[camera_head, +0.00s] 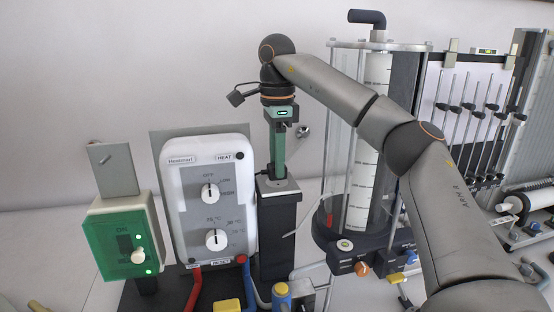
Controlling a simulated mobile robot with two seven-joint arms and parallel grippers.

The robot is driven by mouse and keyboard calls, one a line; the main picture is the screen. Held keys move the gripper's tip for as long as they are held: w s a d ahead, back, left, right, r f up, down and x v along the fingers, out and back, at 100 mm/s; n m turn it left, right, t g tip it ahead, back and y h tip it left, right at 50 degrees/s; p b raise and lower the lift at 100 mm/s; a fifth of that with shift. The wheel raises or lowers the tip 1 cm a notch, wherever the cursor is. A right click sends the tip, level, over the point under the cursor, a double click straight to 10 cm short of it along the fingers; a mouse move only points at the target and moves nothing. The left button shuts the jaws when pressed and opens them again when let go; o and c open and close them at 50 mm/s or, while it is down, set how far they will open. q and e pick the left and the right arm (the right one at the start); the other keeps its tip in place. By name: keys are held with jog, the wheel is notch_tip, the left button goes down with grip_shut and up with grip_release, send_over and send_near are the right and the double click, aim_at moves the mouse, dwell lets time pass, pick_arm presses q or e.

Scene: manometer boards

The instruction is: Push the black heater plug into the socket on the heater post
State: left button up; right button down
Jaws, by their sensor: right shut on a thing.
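The heater post (274,240) is a dark upright column just right of the white heater box. It has a light grey top plate (287,185); the socket opening cannot be made out. My right gripper (278,176) points straight down over the post, with its green fingers reaching the top plate. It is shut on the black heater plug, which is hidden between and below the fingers. I cannot tell how deep the plug sits. My left gripper is not in view.
The white heater control box (229,215) with two knobs stands close left of the post. Left of it is a green switch box (124,240). A clear cylinder (345,150) stands close on the right, behind my right arm. Red and blue hoses crowd the front.

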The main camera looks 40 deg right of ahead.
jog(key=shift+f, duration=0.6)
jog(key=shift+c, duration=1.7)
grip_release()
jog(key=shift+r, duration=0.1)
notch_tip(320, 180, up, 12)
jog(key=shift+r, duration=0.2)
